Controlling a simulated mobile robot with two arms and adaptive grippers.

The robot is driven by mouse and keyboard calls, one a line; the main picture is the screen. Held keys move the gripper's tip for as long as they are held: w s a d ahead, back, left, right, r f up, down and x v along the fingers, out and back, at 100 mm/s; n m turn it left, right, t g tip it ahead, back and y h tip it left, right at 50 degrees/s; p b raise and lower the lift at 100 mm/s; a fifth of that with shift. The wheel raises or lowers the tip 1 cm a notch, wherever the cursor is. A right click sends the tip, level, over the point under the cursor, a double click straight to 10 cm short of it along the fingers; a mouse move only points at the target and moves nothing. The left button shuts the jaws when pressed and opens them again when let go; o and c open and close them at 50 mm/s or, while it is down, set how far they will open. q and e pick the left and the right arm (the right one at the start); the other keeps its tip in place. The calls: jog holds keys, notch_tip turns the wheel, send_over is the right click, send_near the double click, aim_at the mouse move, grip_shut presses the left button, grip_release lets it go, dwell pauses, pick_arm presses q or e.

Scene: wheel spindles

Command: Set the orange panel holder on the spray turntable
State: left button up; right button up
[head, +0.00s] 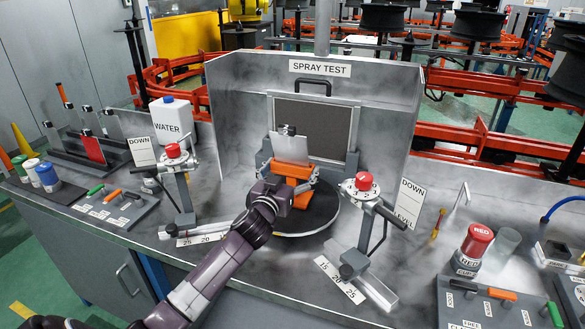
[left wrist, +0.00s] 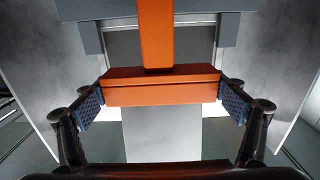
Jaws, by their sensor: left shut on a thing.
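The orange panel holder (head: 291,171) stands in front of the dark window of the spray test booth, with a pale panel and a dark clip at its top. My left gripper (head: 288,174) is shut on it, and in the left wrist view its two finger pads press the ends of the orange block (left wrist: 160,90). The spray turntable (head: 322,215) is a dark round disc below and around the holder. My right gripper is not in view.
Two stands with red knobs (head: 364,182) (head: 173,151) flank the turntable, with scale rails in front. The booth walls (head: 240,120) close the back and sides. A water jug (head: 170,120) and a rack with a red panel (head: 94,149) are left; a red cup (head: 476,240) is right.

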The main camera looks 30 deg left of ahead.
pick_arm(q)
jog(key=o, duration=1.7)
jog(key=shift+r, duration=0.1)
jog(key=shift+f, duration=0.2)
jog(key=v, duration=1.2)
jog(key=shift+s+r, duration=0.1)
jog(key=shift+r, duration=0.05)
